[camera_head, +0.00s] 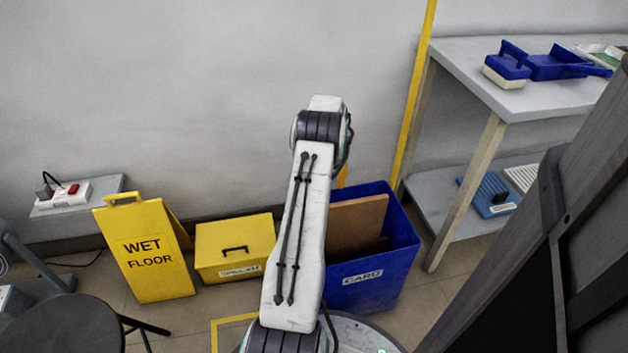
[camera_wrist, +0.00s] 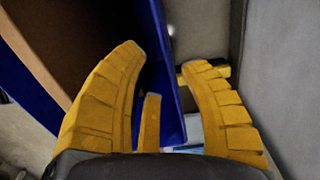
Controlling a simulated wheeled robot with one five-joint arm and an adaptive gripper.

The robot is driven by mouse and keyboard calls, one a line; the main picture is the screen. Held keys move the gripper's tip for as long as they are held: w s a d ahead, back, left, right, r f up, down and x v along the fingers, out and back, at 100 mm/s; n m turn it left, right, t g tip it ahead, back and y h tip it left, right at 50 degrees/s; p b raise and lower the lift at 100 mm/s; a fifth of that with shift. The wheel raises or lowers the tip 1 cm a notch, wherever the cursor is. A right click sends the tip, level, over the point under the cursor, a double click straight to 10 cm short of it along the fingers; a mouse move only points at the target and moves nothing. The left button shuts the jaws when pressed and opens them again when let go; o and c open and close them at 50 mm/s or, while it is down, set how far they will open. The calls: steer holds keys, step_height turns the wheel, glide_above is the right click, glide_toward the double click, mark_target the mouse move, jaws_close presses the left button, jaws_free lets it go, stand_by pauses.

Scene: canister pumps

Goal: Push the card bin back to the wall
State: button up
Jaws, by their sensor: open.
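The blue card bin (camera_head: 375,285), labelled CARD, stands on the floor right of my arm in the head view, with brown cardboard (camera_head: 357,225) inside. My arm covers its left side. The wall (camera_head: 200,110) rises behind it; the size of any gap there is hard to tell. In the wrist view my gripper (camera_wrist: 165,57) is open, its yellow fingers apart with nothing held. The bin's blue side (camera_wrist: 165,85) shows behind and beside the left finger; a grey wall surface is at the right. Contact cannot be told.
A yellow spill-kit box (camera_head: 235,247) and a WET FLOOR sign (camera_head: 147,250) stand left of my arm. A table (camera_head: 475,70) with a lower shelf stands right of the bin, one leg close to it. A dark stool (camera_head: 62,325) is at front left.

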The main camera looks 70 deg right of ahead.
steer(key=shift+d+f, duration=0.25)
steer(key=shift+f, duration=0.2)
steer(key=shift+w+f, duration=0.1)
step_height(320, 180, down, 7)
steer(key=b, duration=0.3)
stand_by(0.4)
steer(key=shift+o, duration=0.3)
jaws_close()
stand_by(0.3)
